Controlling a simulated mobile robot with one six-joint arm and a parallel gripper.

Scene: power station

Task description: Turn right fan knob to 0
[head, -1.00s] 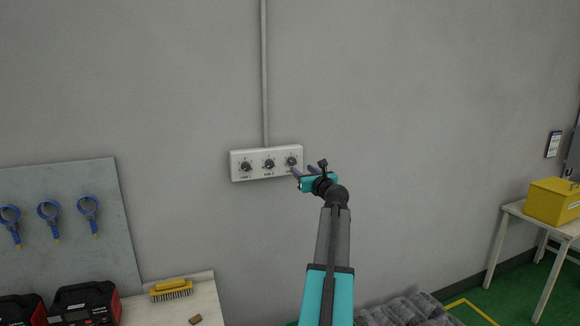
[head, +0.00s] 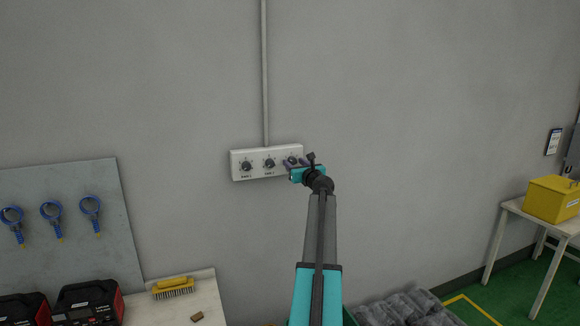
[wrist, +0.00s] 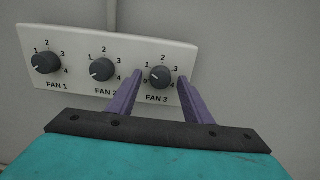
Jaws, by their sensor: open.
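A white fan panel (head: 258,176) on the grey wall carries three black knobs with number scales. The right knob, labelled FAN 3 (wrist: 160,77), also shows in the head view (head: 292,160). A pale mark shows on its left side, towards the low numbers; its exact setting is too small to tell. My gripper (wrist: 160,80) is open, its two purple fingers on either side of the FAN 3 knob. I cannot tell whether they touch it. In the head view my gripper (head: 296,164) is at the panel's right end.
The FAN 2 knob (wrist: 102,70) lies just left of my left finger, and the FAN 1 knob (wrist: 46,63) is further left. A conduit (head: 265,80) runs up from the panel. The wall right of the panel is clear. A bench with a yellow brush (head: 173,287) stands below left.

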